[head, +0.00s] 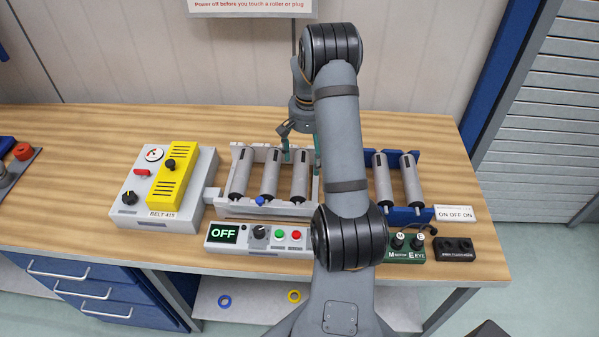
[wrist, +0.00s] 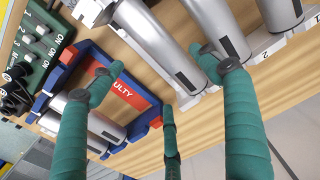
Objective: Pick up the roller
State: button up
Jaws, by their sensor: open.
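Several grey rollers with dark end caps are in view. Three lie side by side in a white conveyor frame (head: 262,210) in the head view; the right one of these is a roller (head: 302,174). Two more, including a roller (head: 411,180), lie in a blue tray (head: 424,157) to the right. My gripper (head: 297,152) is over the right part of the white frame, partly hidden by my arm. In the wrist view, my gripper (wrist: 160,78) has its teal fingers spread, with nothing between them. A roller (wrist: 155,40) shows just beyond the fingertips. I cannot tell which roller is meant.
A control box (head: 125,196) with a yellow cover is left of the frame. An OFF display panel (head: 258,237) is in front. Green (head: 404,249) and black (head: 455,250) switch boxes sit front right. Bench behind is clear.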

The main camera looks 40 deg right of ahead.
aim_at(304, 171)
jog(key=shift+w+a+f, duration=0.1)
jog(key=shift+f, duration=0.85)
jog(key=shift+a+f+p, duration=0.15)
jog(key=shift+f+p, duration=0.15)
jog(key=shift+p, duration=0.05)
jog(key=f, duration=0.1)
jog(key=f+p, duration=0.1)
jog(key=f, duration=0.1)
jog(key=f+p, duration=0.1)
jog(key=shift+a+f, duration=0.25)
jog(key=shift+f, duration=0.15)
jog(key=shift+c, duration=0.3)
jog(key=c, duration=1.5)
jog(key=shift+c, duration=0.4)
jog(key=shift+r, duration=0.2)
